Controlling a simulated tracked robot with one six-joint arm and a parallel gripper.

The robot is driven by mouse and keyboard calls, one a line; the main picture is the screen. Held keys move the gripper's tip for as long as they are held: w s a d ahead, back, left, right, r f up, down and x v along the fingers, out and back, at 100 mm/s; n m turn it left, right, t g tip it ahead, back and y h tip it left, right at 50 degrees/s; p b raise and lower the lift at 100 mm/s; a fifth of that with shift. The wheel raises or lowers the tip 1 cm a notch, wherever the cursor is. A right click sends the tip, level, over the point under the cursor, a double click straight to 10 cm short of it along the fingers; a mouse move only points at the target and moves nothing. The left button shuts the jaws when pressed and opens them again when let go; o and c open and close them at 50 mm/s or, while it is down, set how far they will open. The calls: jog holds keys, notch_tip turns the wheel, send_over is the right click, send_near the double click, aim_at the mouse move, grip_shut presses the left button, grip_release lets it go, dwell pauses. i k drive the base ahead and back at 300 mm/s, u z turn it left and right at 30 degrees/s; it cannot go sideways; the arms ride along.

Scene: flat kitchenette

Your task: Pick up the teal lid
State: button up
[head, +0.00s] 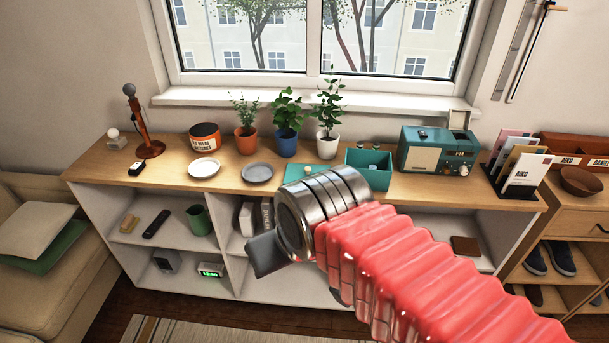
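The teal lid (302,172) appears as a flat teal panel on the wooden top of the low shelf unit, left of the open teal box (369,157). My wrist covers the lid's front part. The box holds a few small dark-topped items. My gripper (264,257) shows only as a dark grey piece beyond the metal wrist, in front of the shelf unit and lower in the picture than the lid. It looks apart from the lid. Its fingers are mostly hidden, so I cannot tell whether it is open or shut.
Several potted plants, including a blue pot (286,143), stand behind the lid. A grey plate (257,173) and a white plate (204,167) lie to its left. A teal radio (437,152) stands right of the box.

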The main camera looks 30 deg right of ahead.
aim_at(294, 171)
jog(key=i, duration=0.95)
